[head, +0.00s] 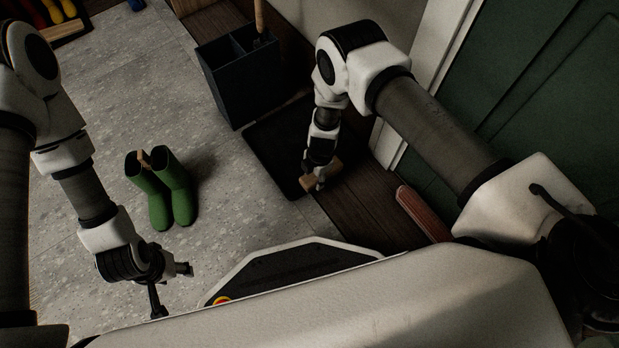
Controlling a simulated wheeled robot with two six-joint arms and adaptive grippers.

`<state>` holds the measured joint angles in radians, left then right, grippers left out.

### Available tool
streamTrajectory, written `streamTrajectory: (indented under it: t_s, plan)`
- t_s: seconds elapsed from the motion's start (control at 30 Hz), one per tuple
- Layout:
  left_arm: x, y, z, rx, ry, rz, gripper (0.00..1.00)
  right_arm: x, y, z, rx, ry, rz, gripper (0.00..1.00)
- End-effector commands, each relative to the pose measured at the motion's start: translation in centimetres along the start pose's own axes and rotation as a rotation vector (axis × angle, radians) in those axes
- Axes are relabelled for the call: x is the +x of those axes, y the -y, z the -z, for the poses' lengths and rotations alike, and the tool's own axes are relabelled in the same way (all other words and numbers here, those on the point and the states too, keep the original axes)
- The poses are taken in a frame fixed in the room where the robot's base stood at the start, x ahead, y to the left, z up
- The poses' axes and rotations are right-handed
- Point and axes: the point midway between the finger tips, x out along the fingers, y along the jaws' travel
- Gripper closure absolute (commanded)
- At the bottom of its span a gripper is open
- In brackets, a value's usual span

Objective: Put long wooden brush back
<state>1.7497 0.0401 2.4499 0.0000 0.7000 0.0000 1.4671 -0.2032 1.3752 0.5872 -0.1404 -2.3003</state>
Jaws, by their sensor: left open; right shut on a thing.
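My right gripper (321,181) is shut on a light wooden piece (333,176), low over the near right corner of the black mat (262,150). The piece looks like part of a wooden brush; the fingers hide some of it, and I cannot tell whether it touches the mat. My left gripper (174,290) is open and empty above the grey floor at the lower left. A dark bin (229,92) with compartments stands beyond the mat, and a wooden handle (259,14) rises from it.
Green boots (171,190) stand on the floor between my arms, with a light wooden piece at their tops. A reddish-brown long object (420,212) lies at the right by the green door (545,85).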

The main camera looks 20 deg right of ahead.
Motion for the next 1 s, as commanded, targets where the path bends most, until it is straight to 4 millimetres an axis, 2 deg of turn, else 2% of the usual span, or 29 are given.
streamTrajectory:
  t_s: [0.03, 0.2, 0.33, 0.4, 0.47, 0.87, 0.9, 0.93, 1.0]
  plan:
    - [2.6, 0.0, 0.0, 0.000, 0.000, 0.000, 0.45, 1.4, -1.3, -0.5, -0.003, 0.001, -0.008, 1.00]
    - [4.2, 0.1, 0.1, -0.003, -0.002, 0.000, 0.45, 0.7, -3.5, -1.0, 0.000, 0.000, -0.005, 1.00]
    - [5.9, 0.1, 0.2, -0.006, -0.005, 0.001, 0.45, 1.0, -5.1, -1.5, 0.000, 0.003, -0.006, 1.00]
    - [7.4, 0.1, 0.2, -0.008, -0.007, 0.001, 0.45, 3.0, -4.7, -1.6, 0.000, 0.001, 0.000, 1.00]
    - [8.3, 0.2, 0.3, -0.011, -0.008, 0.001, 0.45, 3.9, -4.7, -1.7, 0.000, 0.002, -0.001, 1.00]
    - [8.2, 0.2, 0.4, -0.012, -0.009, 0.001, 0.45, 4.1, -4.7, -1.7, 0.000, 0.002, -0.002, 1.00]
    - [8.1, 0.2, 0.3, -0.012, -0.009, 0.001, 0.45, 4.0, -4.7, -1.7, 0.000, 0.002, -0.002, 0.43]
    - [8.1, 0.2, 0.3, -0.012, -0.009, 0.001, 0.45, 4.0, -4.7, -1.7, 0.000, 0.002, -0.002, 0.32]
    - [8.1, 0.2, 0.3, -0.012, -0.009, 0.001, 0.45, 4.0, -4.7, -1.7, 0.000, 0.002, -0.002, 0.29]
